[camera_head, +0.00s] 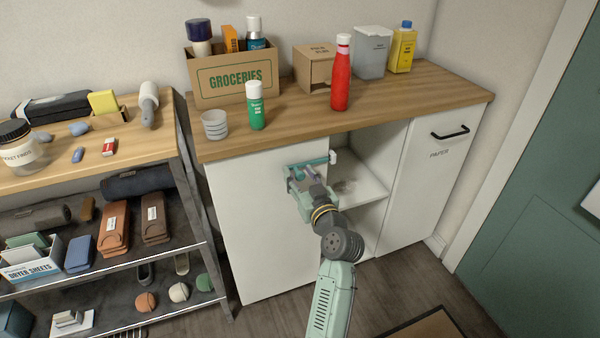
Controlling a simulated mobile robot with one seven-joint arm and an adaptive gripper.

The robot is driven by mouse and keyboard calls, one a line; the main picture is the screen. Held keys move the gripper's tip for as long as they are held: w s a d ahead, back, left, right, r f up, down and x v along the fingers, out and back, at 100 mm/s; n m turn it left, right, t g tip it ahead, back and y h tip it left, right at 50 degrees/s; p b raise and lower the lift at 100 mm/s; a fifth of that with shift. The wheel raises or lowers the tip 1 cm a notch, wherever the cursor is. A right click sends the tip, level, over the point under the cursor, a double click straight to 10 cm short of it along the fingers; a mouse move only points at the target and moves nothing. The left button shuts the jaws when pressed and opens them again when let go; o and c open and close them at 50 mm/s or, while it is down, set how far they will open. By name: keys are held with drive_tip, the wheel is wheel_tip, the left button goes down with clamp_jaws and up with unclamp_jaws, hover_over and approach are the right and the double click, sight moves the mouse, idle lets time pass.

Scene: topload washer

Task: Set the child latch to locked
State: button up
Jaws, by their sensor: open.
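A small white piece (333,157), possibly the child latch, shows at the upper edge where the plain white door (255,215) meets the open shelf section. It is too small to tell its setting. My gripper (312,166) is open in front of the upper right part of the white door. Its fingertips are close to the white piece, just left of it. I cannot tell whether they touch. My gripper hides part of the door's right edge.
A white door (425,175) with a black handle is at right. A loaded shelf unit (188,165) stands left.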

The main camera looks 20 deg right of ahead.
drive_tip(key=shift+w, duration=0.15)
drive_tip(key=shift+c, duration=0.3)
clamp_jaws()
idle(0.6)
